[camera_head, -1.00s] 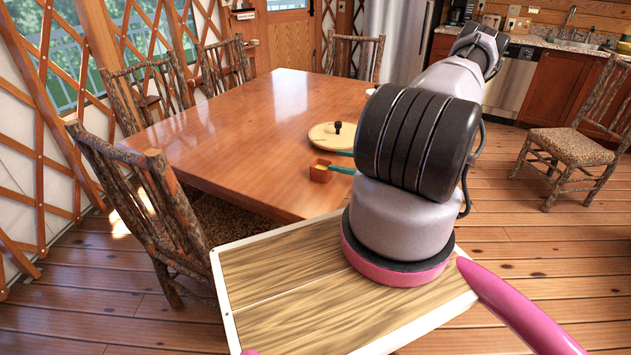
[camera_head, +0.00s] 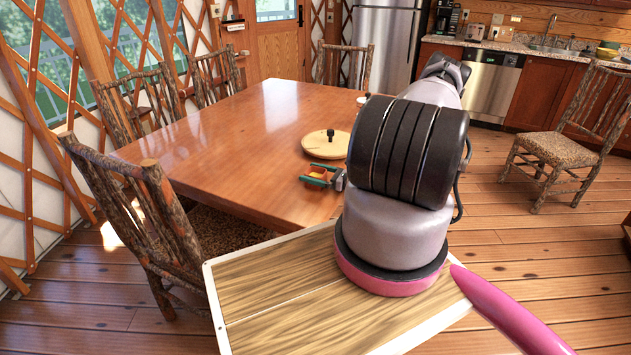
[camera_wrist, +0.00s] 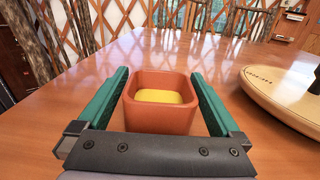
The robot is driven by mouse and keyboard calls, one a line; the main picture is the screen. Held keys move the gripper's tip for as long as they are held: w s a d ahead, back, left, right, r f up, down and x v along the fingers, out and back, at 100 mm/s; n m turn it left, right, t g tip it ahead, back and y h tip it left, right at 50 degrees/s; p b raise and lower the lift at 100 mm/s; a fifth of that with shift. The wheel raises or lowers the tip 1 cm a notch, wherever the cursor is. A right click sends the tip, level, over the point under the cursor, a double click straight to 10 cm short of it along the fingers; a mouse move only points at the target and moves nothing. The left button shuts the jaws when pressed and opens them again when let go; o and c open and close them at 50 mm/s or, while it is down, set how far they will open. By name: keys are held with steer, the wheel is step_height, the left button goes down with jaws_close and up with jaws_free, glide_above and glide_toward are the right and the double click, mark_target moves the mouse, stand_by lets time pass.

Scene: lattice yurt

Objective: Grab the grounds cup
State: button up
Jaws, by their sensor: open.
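The grounds cup (camera_wrist: 161,117) is a small square terracotta-orange cup with yellow contents. It stands upright on the wooden table (camera_wrist: 60,150). It also shows small near the table's right edge in the head view (camera_head: 317,176). My gripper (camera_wrist: 160,74) is open, with one green finger on each side of the cup. A narrow gap shows between the cup and each finger in the wrist view. The cup's lower near side is partly hidden by my gripper's dark body.
A round pale wooden disc with a dark knob (camera_head: 326,144) lies on the table just beyond the cup, to the right in the wrist view. Rustic chairs (camera_head: 135,210) line the table's left side. Much of the tabletop is clear.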

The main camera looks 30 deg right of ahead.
steer(key=shift+x, duration=0.95)
steer(key=c, duration=1.2)
steer(key=shift+o, duration=0.2)
steer(key=shift+r, duration=0.15)
